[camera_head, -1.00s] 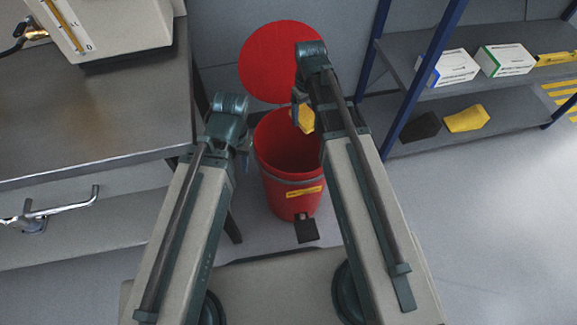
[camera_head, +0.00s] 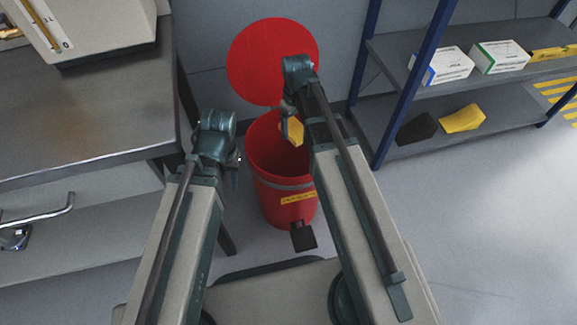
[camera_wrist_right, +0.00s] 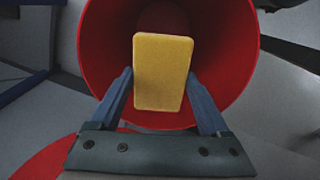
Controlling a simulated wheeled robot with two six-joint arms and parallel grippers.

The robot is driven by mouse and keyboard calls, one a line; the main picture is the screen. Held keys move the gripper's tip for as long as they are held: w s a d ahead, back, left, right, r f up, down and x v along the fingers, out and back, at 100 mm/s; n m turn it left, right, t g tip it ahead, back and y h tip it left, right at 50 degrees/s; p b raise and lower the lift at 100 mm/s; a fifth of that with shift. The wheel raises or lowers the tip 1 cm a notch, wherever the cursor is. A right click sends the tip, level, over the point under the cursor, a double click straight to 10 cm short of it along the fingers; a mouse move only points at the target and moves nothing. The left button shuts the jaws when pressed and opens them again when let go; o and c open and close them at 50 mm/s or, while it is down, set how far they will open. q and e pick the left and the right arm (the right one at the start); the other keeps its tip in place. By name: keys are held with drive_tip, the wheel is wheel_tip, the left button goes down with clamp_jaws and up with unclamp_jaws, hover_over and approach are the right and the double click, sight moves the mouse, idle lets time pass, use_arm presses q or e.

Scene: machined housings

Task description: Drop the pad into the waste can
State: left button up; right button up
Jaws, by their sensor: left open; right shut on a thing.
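The pad is a yellow block (camera_head: 292,131), held in my right gripper (camera_head: 290,118) over the mouth of the red waste can (camera_head: 272,165). In the right wrist view the pad (camera_wrist_right: 162,72) sits between the two fingers of my right gripper (camera_wrist_right: 160,85), with the can's red inside (camera_wrist_right: 225,50) around and beyond it. The can's round red lid (camera_head: 272,60) stands raised behind it, and a dark pedal (camera_head: 303,236) is at its foot. My left gripper (camera_head: 237,165) is open beside the can's left rim, its fingers partly hidden by the wrist.
A blue-post shelf (camera_head: 470,75) on the right holds white boxes (camera_head: 440,66), a black wedge (camera_head: 417,128) and a yellow wedge (camera_head: 462,118). The floor at right is clear.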

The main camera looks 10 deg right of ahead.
wheel_tip(320, 180, down, 4)
drive_tip(key=b, duration=0.2)
drive_tip(key=shift+r+b, duration=0.2)
drive_tip(key=shift+b, duration=0.15)
drive_tip(key=o, duration=1)
drive_tip(key=shift+r, duration=0.2)
wheel_tip(320, 180, up, 14)
drive_tip(key=p, duration=1.4)
drive_tip(key=shift+f, duration=0.25)
